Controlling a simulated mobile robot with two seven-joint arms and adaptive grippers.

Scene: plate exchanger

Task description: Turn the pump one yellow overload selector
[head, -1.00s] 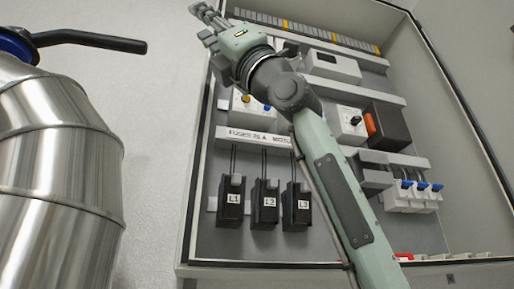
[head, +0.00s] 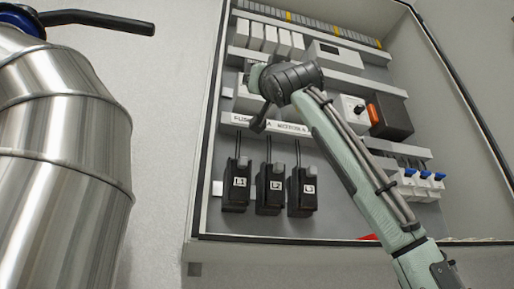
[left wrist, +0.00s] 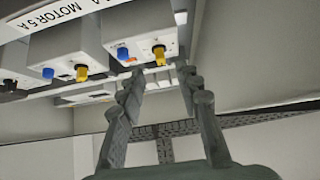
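In the left wrist view, a yellow knob (left wrist: 158,55) sits beside a blue knob (left wrist: 124,55) on a white box. A second white box to its left carries another yellow knob (left wrist: 82,73) and a blue knob (left wrist: 47,73). I cannot read which box is pump one. My left gripper (left wrist: 158,80) is open and empty; its fingers are spread, with the nearer yellow knob ahead of the gap, apparently untouched. In the head view, one arm reaches from the lower right to the cabinet (head: 212,190), its wrist and gripper covering the knob boxes. My right gripper is not seen.
Black fuse holders L1 (head: 236,187), L2 (head: 270,189) and L3 (head: 302,191) hang below the label strip (head: 290,129). A dark box with an orange part (head: 390,117) and blue-topped breakers (head: 424,183) are right of the arm.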

